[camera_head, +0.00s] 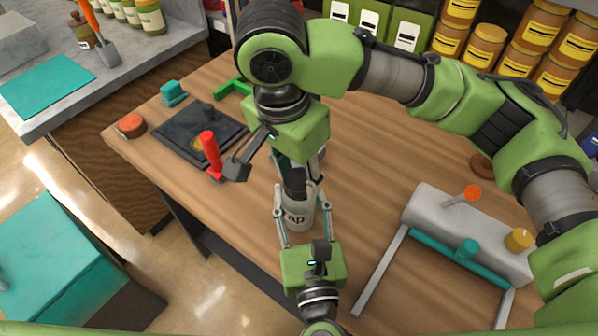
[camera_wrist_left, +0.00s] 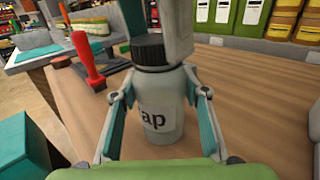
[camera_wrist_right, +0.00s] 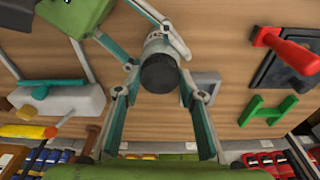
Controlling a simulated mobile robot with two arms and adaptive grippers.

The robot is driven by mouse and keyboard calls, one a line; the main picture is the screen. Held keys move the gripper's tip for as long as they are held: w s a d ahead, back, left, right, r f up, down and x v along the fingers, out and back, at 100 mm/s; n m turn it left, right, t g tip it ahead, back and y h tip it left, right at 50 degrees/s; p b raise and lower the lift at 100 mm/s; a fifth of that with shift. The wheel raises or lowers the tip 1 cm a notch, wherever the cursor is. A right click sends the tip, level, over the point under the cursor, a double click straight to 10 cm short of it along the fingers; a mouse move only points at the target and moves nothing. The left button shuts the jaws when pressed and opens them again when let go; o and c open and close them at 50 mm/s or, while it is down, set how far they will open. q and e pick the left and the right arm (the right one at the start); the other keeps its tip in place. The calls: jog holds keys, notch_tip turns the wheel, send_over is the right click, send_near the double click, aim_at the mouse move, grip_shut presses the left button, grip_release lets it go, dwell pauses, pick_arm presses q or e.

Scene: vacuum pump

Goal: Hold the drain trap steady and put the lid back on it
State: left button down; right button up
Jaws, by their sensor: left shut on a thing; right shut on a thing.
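The drain trap (camera_head: 298,216) is a white bottle lettered "ap", standing upright on the wooden bench; it also shows in the left wrist view (camera_wrist_left: 153,118). My left gripper (camera_wrist_left: 158,92) is shut on its body, one finger on each side. The black ribbed lid (camera_wrist_left: 151,50) is at the top of the bottle and looks level; whether it is fully seated I cannot tell. My right gripper (camera_wrist_right: 160,74) comes from above, its fingers around the lid, which shows as a dark disc (camera_wrist_right: 159,73) between them. In the head view, my right gripper partly hides the lid.
A red-handled tool (camera_head: 210,150), a dark tray (camera_head: 185,128) and a green bracket (camera_head: 232,89) lie left of the trap. A grey cylindrical unit (camera_head: 430,208) with a teal bar stands right. Jars (camera_head: 490,40) line the back. Bare bench lies between trap and grey unit.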

jog(key=m, duration=0.3)
jog(key=shift+w+m+g, duration=0.1)
jog(key=shift+m+g, duration=0.2)
jog(key=shift+m, duration=0.1)
jog(key=m, duration=0.4)
jog(key=shift+h, duration=0.3)
jog(key=o, duration=0.7)
jog(key=shift+c, duration=0.2)
jog(key=shift+r, duration=2.25)
jog(key=shift+g, duration=0.3)
jog(key=shift+c, duration=0.4)
